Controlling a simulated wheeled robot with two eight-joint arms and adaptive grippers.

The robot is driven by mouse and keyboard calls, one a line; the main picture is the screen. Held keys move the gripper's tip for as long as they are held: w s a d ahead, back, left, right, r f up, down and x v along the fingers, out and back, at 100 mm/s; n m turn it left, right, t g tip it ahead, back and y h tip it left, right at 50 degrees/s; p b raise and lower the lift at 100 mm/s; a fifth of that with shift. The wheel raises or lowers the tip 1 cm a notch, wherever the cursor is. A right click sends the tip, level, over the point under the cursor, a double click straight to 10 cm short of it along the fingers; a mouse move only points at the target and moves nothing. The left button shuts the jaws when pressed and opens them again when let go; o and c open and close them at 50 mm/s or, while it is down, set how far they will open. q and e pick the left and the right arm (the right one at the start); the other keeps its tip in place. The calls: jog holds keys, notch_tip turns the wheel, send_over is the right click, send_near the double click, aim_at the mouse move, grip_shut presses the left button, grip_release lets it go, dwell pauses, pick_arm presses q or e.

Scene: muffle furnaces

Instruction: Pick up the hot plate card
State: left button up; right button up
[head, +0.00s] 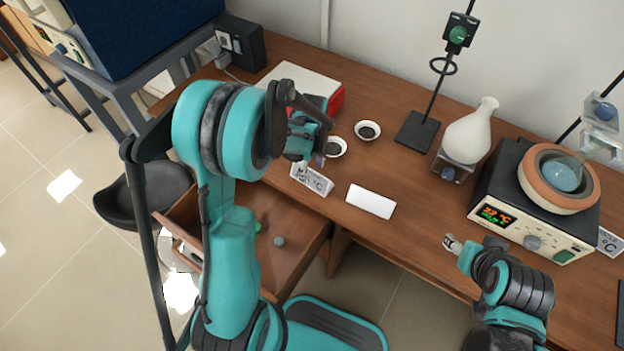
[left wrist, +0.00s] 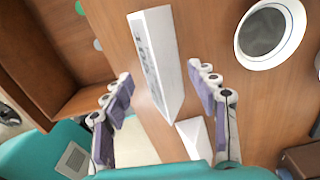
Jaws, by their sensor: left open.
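A white folded card (head: 316,180) with dark print stands near the table's front edge, above the open drawer. It also shows in the left wrist view (left wrist: 150,60), lying between the spread fingers; its print is too small to read. My left gripper (head: 304,163) is open right at this card, with its fingers (left wrist: 160,80) on either side and no clear contact visible. A second white card (head: 371,201), blank on the side I see, stands to the right. A third card marked °C (head: 609,242) is partly hidden at the right. My right gripper (head: 454,244) is near the front edge; its jaws are unclear.
An open drawer (head: 290,262) holds small items below the card. Two small dishes (head: 368,130) sit behind it, near a white and red box (head: 300,82). A stand (head: 417,131), a white flask (head: 472,130) and a heater with display (head: 530,225) are to the right.

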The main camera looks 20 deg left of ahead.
pick_arm(q)
notch_tip(320, 180, down, 2)
jog(key=shift+w+f, duration=0.1)
jog(key=c, duration=0.9)
jog(key=shift+r, duration=0.25)
jog(key=shift+c, duration=0.2)
